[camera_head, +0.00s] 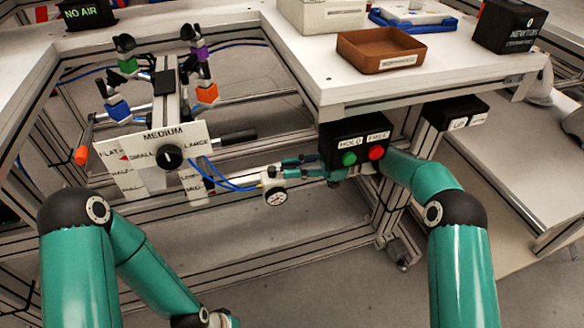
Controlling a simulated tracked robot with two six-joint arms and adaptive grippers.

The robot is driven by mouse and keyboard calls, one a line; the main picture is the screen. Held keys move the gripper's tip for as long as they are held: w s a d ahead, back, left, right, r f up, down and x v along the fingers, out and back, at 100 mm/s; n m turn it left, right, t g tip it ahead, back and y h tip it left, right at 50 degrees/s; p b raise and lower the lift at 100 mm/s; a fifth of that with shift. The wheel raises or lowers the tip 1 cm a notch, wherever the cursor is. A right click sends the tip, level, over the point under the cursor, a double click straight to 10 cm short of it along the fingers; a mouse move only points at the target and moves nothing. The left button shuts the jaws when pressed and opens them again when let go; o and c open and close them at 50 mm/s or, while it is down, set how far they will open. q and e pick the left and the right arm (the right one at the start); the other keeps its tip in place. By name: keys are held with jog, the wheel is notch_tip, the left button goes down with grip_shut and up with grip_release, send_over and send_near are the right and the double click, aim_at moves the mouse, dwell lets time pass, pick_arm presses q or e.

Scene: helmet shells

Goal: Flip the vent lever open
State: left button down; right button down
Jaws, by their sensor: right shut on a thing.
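My right gripper (292,168) reaches left from behind the black HOLD/FREE box, with its teal fingers at a small white valve block (268,177). It is shut on a small part at the block, which I take for the vent lever; the fingers hide most of it and its angle cannot be told. A round gauge (276,198) sits on the lower front of the block, and blue tubes (220,178) run to it from the left. My left arm bends down to the bottom edge, and its gripper is out of the picture.
The black box (357,142) with green and red buttons hangs under the table edge, in front of my right wrist. A white dial board (150,185) marked MEDIUM stands left of the valve. A brown tray (380,48) sits on the table above. Frame rails run behind the valve.

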jog(key=c, duration=1.1)
grip_release()
jog(key=d, duration=0.4)
jog(key=w+d, duration=0.1)
jog(key=d, duration=0.3)
jog(key=w+d, duration=0.1)
jog(key=d, duration=0.3)
jog(key=shift+s+f, duration=0.1)
